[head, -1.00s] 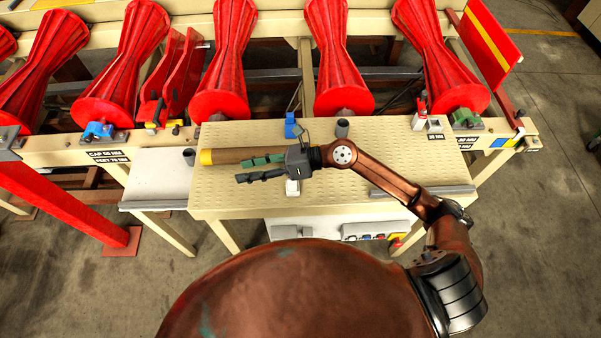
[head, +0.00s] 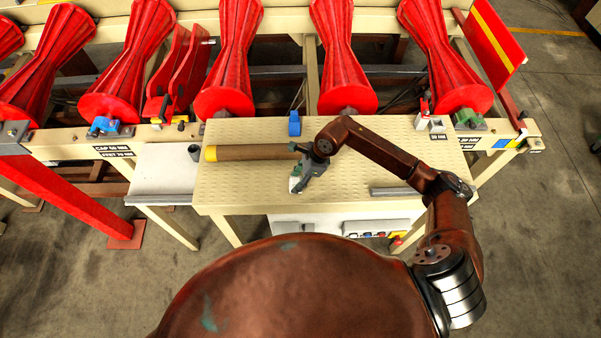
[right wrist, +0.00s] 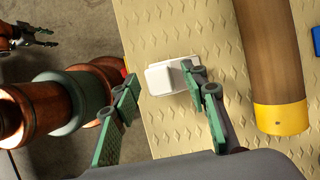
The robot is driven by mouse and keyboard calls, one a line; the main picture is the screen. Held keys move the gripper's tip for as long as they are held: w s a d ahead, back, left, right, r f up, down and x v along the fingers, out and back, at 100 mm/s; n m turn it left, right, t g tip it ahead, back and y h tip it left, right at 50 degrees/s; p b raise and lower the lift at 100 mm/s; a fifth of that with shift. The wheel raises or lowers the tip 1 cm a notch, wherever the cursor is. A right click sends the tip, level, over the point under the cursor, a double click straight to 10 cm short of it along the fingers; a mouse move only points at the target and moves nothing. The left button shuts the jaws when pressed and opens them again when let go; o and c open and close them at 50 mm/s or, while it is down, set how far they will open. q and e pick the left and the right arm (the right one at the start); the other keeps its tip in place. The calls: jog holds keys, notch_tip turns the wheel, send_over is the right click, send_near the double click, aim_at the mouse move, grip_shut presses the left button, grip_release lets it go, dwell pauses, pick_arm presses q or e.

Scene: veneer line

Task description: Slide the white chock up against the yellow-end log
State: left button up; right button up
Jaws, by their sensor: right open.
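The yellow-end log (head: 250,153) lies lengthwise on the cream table, its yellow end (head: 210,153) to the left. In the right wrist view the log (right wrist: 265,50) is at the right. The white chock (head: 293,184) is on the table on the near side of the log, partly covered by my right gripper (head: 299,187). In the right wrist view a gap of bare table separates the chock (right wrist: 165,77) from the log. My right gripper (right wrist: 160,77) is open, its fingertips around or just above the chock; contact is unclear. My left gripper (right wrist: 28,38) is small at the upper left, clear of the table.
A blue block (head: 294,124) stands behind the log. A grey cylinder (head: 194,152) stands left of its yellow end. Red rollers (head: 230,60) line the back.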

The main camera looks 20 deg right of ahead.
jog(key=shift+a+f, duration=0.25)
jog(key=shift+f, duration=0.4)
jog(key=shift+c, duration=0.7)
grip_shut()
jog(key=shift+r, duration=0.15)
